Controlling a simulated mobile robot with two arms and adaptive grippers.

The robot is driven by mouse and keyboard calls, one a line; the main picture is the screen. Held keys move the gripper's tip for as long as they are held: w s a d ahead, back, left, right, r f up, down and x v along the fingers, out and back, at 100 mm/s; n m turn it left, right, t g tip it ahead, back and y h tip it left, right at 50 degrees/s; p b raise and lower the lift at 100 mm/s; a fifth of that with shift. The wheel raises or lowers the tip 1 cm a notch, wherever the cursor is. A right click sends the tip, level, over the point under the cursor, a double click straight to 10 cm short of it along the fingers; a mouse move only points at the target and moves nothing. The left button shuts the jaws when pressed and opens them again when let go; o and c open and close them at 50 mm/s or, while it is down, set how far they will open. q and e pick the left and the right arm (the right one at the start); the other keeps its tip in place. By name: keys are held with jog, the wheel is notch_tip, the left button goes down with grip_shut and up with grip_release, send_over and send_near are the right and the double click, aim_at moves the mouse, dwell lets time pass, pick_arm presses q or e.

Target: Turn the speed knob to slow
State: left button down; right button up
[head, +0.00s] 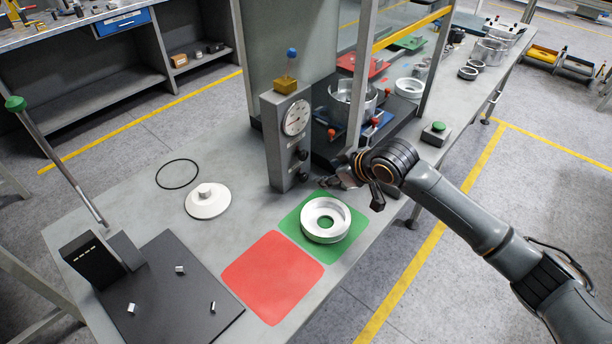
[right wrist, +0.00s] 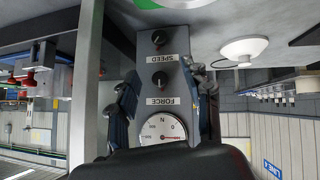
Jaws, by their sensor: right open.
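The grey press column (head: 284,139) bears a round dial and two dark knobs. The speed knob (head: 304,178) is the lower one, just left of my right gripper (head: 351,192). In the right wrist view, which is upside down, the speed knob (right wrist: 158,38) lies beyond the SPEED label (right wrist: 167,58). The force knob (right wrist: 159,80) is between the two labels. My right gripper (right wrist: 166,84) is open, its fingers on either side of the column face, with nothing between them. The speed knob's exact setting is too small to read. My left gripper is not in view.
A white ring part (head: 325,220) sits on a green mat (head: 291,222), below the gripper. A red mat (head: 270,277) and a white flanged part (head: 207,202) are nearby. A red-handled clamp fixture (head: 350,105) stands behind the column. A green button box (head: 435,134) is at right.

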aim_at(304, 177)
jog(key=p+x, duration=0.1)
jog(key=x, duration=1.2)
jog(key=shift+w+a+f, duration=0.1)
jog(key=shift+w+f, duration=0.1)
jog(key=shift+w, duration=0.05)
jog(key=shift+c, duration=0.4)
grip_shut()
